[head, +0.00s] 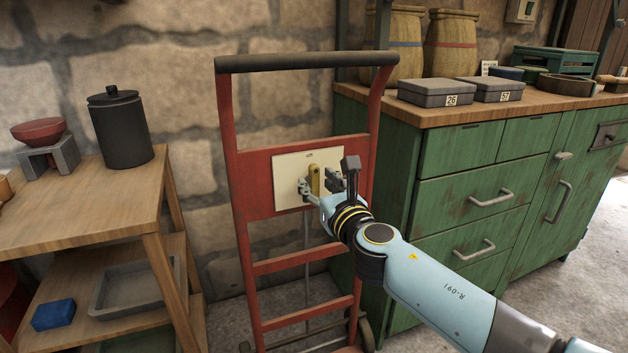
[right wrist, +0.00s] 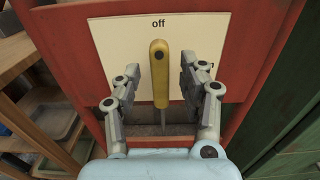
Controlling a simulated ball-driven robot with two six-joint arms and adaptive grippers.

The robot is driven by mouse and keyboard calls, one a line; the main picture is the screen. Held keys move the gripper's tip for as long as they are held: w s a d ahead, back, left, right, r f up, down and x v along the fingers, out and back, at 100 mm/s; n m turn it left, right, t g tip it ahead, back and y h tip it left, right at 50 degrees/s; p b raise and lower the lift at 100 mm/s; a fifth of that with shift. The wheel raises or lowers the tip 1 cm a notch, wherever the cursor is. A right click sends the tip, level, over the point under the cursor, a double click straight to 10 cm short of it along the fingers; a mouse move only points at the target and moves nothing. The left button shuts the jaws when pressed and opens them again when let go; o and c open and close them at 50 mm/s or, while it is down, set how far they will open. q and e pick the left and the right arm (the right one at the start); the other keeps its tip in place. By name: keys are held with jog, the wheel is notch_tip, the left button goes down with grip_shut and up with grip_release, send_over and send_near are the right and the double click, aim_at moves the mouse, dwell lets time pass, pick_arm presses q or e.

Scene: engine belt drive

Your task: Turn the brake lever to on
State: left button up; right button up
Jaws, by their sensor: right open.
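The brake lever (right wrist: 159,76) has a yellow handle and stands upright in front of a cream plate (right wrist: 112,42) marked "off" at its top. The lever also shows in the head view (head: 314,180), on the red hand truck (head: 240,165). My right gripper (right wrist: 160,85) is open, with one finger on each side of the lever and a gap on both sides. In the head view the right gripper (head: 320,187) is in front of the plate and partly covers it. My left gripper is not in view.
A wooden shelf table (head: 90,195) with a black canister (head: 122,130) stands left of the hand truck. A green cabinet (head: 440,190) stands close on its right, with grey boxes (head: 436,93) on top. A stone wall is behind.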

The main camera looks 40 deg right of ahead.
jog(key=shift+w+d, duration=0.15)
jog(key=shift+w, duration=0.5)
jog(key=shift+w+d, duration=0.1)
jog(key=shift+w, duration=0.45)
jog(key=c, duration=0.7)
grip_shut()
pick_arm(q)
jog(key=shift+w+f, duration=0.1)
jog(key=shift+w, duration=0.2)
